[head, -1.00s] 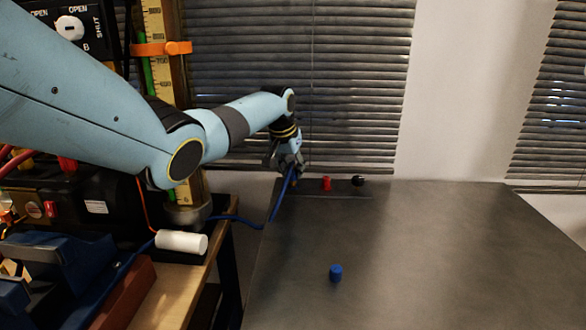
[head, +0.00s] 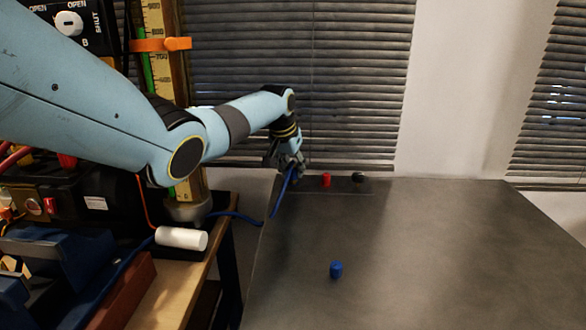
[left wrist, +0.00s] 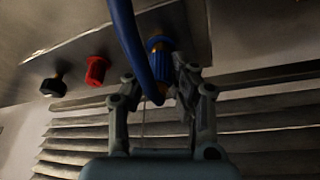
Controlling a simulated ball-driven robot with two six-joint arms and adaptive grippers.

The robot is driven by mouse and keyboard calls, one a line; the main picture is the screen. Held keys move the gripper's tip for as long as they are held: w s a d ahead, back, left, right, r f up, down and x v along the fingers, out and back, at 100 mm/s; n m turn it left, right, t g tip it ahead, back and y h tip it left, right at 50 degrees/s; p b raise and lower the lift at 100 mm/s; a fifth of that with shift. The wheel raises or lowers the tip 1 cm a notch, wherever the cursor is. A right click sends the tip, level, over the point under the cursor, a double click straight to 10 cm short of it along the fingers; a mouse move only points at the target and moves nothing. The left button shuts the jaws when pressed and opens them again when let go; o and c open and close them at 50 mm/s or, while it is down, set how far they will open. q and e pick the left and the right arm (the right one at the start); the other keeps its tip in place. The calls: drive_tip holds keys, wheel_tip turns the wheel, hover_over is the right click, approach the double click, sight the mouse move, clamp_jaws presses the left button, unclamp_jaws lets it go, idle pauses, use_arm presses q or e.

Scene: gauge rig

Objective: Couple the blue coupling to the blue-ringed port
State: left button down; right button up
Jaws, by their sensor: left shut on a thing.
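My left gripper (head: 288,167) is at the far left corner of the grey table, shut on the blue coupling. In the left wrist view the gripper (left wrist: 160,78) has its fingers on either side of the coupling (left wrist: 164,72), which is partly hidden by its blue hose (left wrist: 135,40). A blue ringed part (left wrist: 159,43), seemingly the blue-ringed port, lies in line with the coupling against the plate. I cannot tell whether the two touch or are joined. In the head view the gripper hides the port. My right gripper is not in view.
A red cap (head: 326,180) and a black knob (head: 358,177) stand right of the gripper on the plate. A loose blue cap (head: 336,270) stands on the otherwise clear grey table (head: 440,250). A white cylinder (head: 181,238) lies on the wooden bench at left.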

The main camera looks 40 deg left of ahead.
use_arm(q)
drive_tip(key=c, duration=0.7)
unclamp_jaws()
drive_tip(key=v, duration=1.2)
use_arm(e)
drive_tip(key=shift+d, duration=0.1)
